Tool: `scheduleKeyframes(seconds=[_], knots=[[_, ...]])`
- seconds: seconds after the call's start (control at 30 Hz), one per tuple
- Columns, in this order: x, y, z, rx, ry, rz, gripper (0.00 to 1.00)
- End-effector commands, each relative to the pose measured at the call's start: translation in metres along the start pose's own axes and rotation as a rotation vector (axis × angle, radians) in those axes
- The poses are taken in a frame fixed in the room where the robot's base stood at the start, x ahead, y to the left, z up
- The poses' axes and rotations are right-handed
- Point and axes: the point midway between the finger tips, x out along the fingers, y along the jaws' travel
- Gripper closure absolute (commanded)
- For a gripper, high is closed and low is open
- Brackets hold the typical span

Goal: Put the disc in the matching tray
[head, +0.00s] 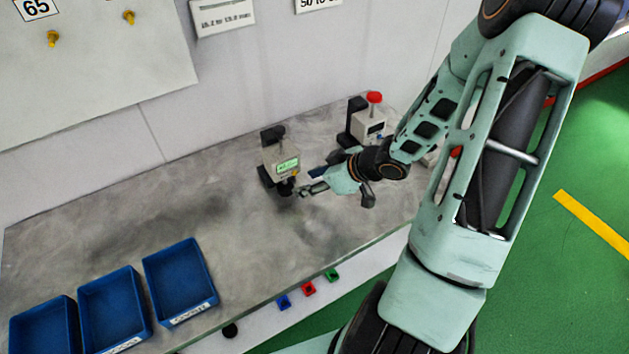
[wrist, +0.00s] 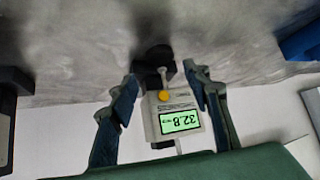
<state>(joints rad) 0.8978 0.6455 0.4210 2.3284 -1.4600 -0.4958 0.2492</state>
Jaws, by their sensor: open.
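A grey gauge (head: 281,162) with a lit green display stands on the bench. In the wrist view the gauge (wrist: 172,112) appears upside down and its display reads about 32.8. A dark round piece (wrist: 157,60), possibly the disc, lies at the gauge's measuring end; I cannot tell it apart from the gauge base. My gripper (head: 302,189) is close beside the gauge. In the wrist view my gripper (wrist: 163,79) is open, one finger on each side of the gauge's end. Three blue trays, left (head: 43,302), middle (head: 111,275) and right (head: 179,251), stand at the left; their labels are unreadable.
A second device with a red knob (head: 374,97) stands behind my gripper. Wall labels (head: 222,18) hang above the bench. Blue (head: 283,302), red (head: 309,289) and green (head: 332,275) fixtures sit along the front edge. The bench between the trays and gauge is clear.

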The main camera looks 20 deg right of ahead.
Motion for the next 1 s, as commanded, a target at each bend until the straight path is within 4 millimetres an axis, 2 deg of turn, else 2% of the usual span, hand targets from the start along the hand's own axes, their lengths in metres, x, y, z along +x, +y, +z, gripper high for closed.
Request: scheduleKeyframes(seconds=[0.03, 0.2, 0.4, 0.6, 0.9, 1.0], knots=[[0.013, -0.002, 0.002, -0.001, 0.001, -0.005, 0.55], [0.045, -0.002, 0.002, -0.001, 0.000, -0.004, 0.55], [0.073, -0.001, 0.001, -0.001, 0.000, -0.003, 0.55], [0.084, -0.001, 0.001, 0.000, -0.001, -0.001, 0.55], [0.085, 0.000, 0.000, 0.000, -0.001, 0.000, 0.55], [0.085, 0.000, 0.000, 0.000, -0.001, 0.000, 0.67]])
